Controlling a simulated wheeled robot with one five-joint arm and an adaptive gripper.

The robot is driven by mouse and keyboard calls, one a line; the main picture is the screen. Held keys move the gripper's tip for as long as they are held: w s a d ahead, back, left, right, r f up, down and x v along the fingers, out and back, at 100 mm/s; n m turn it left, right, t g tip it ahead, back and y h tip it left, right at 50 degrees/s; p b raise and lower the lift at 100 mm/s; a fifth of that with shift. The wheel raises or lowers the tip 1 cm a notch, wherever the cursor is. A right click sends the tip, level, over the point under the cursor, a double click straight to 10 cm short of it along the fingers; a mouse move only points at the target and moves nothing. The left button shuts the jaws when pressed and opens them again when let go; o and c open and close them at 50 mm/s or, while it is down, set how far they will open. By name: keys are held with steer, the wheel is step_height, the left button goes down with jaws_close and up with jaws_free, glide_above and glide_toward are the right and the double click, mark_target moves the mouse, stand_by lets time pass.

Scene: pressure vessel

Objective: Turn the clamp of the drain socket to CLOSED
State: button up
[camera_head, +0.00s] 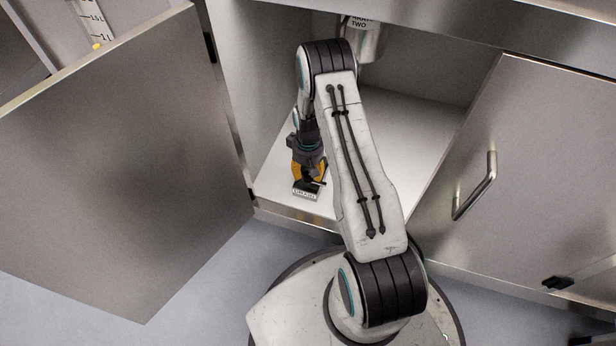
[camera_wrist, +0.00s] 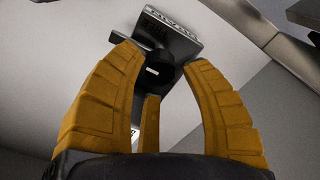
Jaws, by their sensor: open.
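The drain socket (camera_wrist: 182,42) is a dark fitting with a small pale label plate, in the wrist view at top centre. Its lettering is upside down there and hard to read. A round dark piece with a hole, probably the clamp (camera_wrist: 160,70), sits below the plate between my fingers. In the head view the label plate (camera_head: 306,189) shows low inside the open cabinet. My gripper (camera_wrist: 160,52), with yellow fingers, is open around the round piece. I cannot tell if any finger touches it. In the head view my gripper (camera_head: 310,180) hides most of the fitting.
An open steel cabinet door (camera_head: 120,160) stands at left, and another door with a bar handle (camera_head: 475,187) at right. A metal cylinder (camera_head: 364,40) marked TWO hangs at the cabinet's top. The white cabinet floor (camera_head: 395,135) right of my gripper is clear.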

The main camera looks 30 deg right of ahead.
steer(key=shift+f+b, duration=0.3)
steer(key=shift+f, duration=0.8)
jaws_close()
